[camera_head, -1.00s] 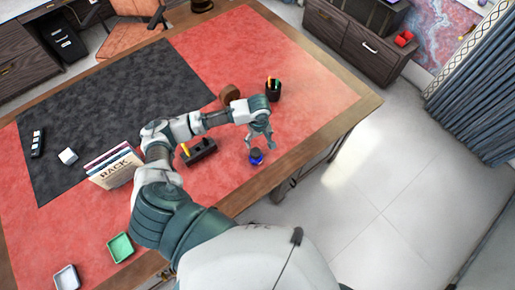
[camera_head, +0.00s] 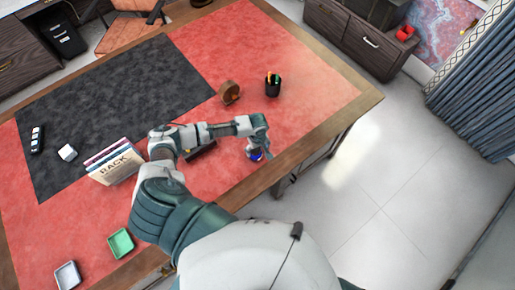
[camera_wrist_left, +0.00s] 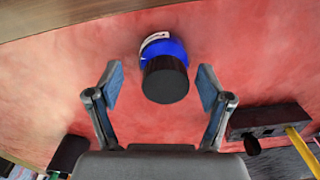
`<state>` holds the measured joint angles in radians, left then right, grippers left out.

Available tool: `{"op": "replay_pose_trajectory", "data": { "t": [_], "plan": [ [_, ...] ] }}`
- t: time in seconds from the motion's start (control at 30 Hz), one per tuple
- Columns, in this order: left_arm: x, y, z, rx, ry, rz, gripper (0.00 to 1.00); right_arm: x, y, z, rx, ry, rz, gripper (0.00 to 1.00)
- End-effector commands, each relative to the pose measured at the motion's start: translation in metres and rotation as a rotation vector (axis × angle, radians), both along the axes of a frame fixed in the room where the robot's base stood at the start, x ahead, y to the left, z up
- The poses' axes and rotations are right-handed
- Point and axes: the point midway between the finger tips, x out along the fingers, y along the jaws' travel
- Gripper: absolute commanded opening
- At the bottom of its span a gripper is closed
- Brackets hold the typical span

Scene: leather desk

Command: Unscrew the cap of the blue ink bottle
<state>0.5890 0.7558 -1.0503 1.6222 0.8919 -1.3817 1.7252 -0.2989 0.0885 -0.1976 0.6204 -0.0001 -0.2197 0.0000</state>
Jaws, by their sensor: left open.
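The blue ink bottle (camera_head: 256,156) stands upright on the red leather near the desk's front edge, partly hidden by my gripper in the head view. The left wrist view shows its blue body (camera_wrist_left: 172,48) with a white label patch and its black cap (camera_wrist_left: 166,80). My left gripper (camera_head: 262,148) is above the bottle. In the wrist view its two fingers are open (camera_wrist_left: 160,84), one on each side of the cap with a visible gap on both sides. My right gripper is not in view.
A black holder (camera_wrist_left: 268,120) with a yellow pencil lies close beside the left gripper. A pen cup (camera_head: 273,88) and a round brown object (camera_head: 229,93) stand farther back. Books (camera_head: 115,164) and two small trays, green (camera_head: 120,243) and white (camera_head: 67,275), are to the left.

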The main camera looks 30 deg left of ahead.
Motion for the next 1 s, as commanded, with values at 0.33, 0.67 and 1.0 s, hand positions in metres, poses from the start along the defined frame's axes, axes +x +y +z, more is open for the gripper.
{"op": "replay_pose_trajectory", "data": {
  "t": [0.33,0.67,1.0],
  "plan": [
    [0.000,0.004,-0.001,-0.002,0.001,0.002,0.16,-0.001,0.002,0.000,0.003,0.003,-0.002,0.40],
    [-0.001,0.001,-0.002,0.007,0.006,0.003,0.16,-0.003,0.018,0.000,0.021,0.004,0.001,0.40],
    [-0.002,0.000,-0.005,-0.001,0.008,0.006,0.16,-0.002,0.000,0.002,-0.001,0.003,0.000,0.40]
  ]
}}
